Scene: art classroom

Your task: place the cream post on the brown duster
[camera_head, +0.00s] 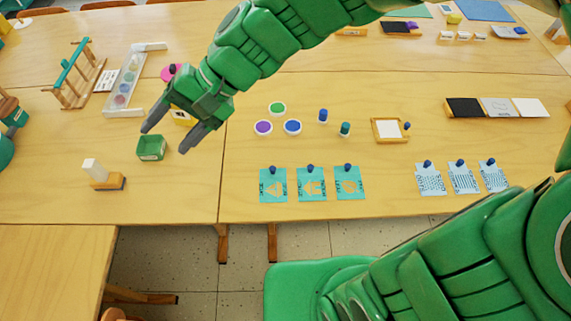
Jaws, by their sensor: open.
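The cream post (93,168) is a small pale block at the left of the table. It appears to rest on the left end of the brown duster (115,182), leaning slightly; the exact contact is too small to tell. The duster is a low tan-brown block lying flat near the table's front edge. My gripper (166,140) is open with nothing between its grey fingers. It hangs above and around the area of a green box, to the upper right of the post and duster and apart from both.
The small green open box (151,148) is under my fingers. A yellow object (182,116) is partly hidden behind my gripper. A paint tray (127,82) and wooden rack (75,75) stand behind. Teal cards (311,185) lie right. Table around the duster is clear.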

